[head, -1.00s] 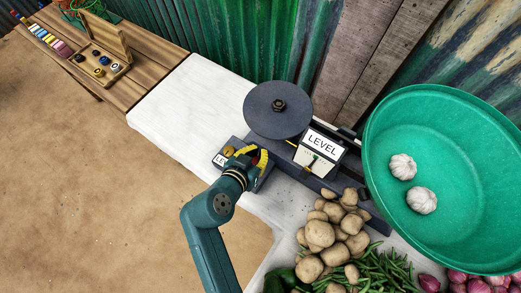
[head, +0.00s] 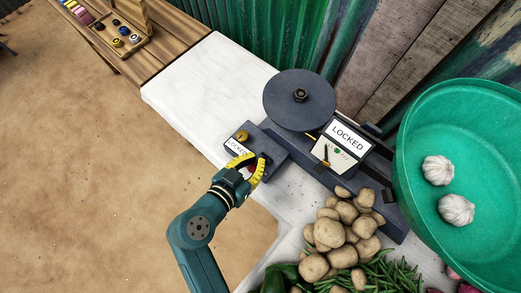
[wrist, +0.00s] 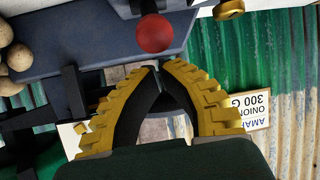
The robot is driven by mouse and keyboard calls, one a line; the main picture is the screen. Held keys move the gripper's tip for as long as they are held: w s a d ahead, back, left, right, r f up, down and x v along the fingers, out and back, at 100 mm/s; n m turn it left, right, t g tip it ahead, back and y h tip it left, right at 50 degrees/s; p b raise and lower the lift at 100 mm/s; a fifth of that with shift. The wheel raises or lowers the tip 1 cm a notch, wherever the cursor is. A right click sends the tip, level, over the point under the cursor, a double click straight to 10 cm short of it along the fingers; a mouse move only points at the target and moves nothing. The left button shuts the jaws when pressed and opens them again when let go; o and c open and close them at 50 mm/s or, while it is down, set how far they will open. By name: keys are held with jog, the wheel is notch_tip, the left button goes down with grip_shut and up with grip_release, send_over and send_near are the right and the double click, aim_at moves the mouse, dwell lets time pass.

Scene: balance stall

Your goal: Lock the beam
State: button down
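The dark grey balance has a round plate (head: 300,97) and a large green pan (head: 490,140) holding two garlic bulbs. Its sign (head: 347,135) reads LOCKED above a dial with a dark needle. A small grey box (head: 262,140) in front of the plate has a brass knob (head: 242,135) and a label (head: 236,147) reading LOCKED. In the wrist view a red ball knob (wrist: 155,33) is just beyond my fingertips, apart from them. My gripper (head: 257,160) is at the box's front edge. Its yellow fingers (wrist: 161,68) nearly meet at the tips, with nothing seen between them.
Potatoes (head: 348,230) and green beans (head: 385,272) are heaped in front of the balance. The white counter (head: 195,85) is clear to the left. A wooden box of small weights (head: 120,35) is on the wooden table at upper left.

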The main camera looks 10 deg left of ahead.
jog(key=shift+s+a+f+b, duration=0.3)
jog(key=shift+s+a+f, duration=0.1)
jog(key=shift+s+f, duration=0.25)
jog(key=shift+s, duration=0.1)
jog(key=shift+r, duration=0.1)
jog(key=r+p, duration=0.1)
jog(key=w+r+p, duration=0.1)
jog(key=r+p, duration=0.1)
jog(key=shift+r, duration=0.3)
jog(key=shift+s+a, duration=0.1)
jog(key=shift+a, duration=0.05)
jog(key=s+a+f, duration=0.3)
jog(key=s, duration=0.5)
jog(key=shift+a, duration=0.2)
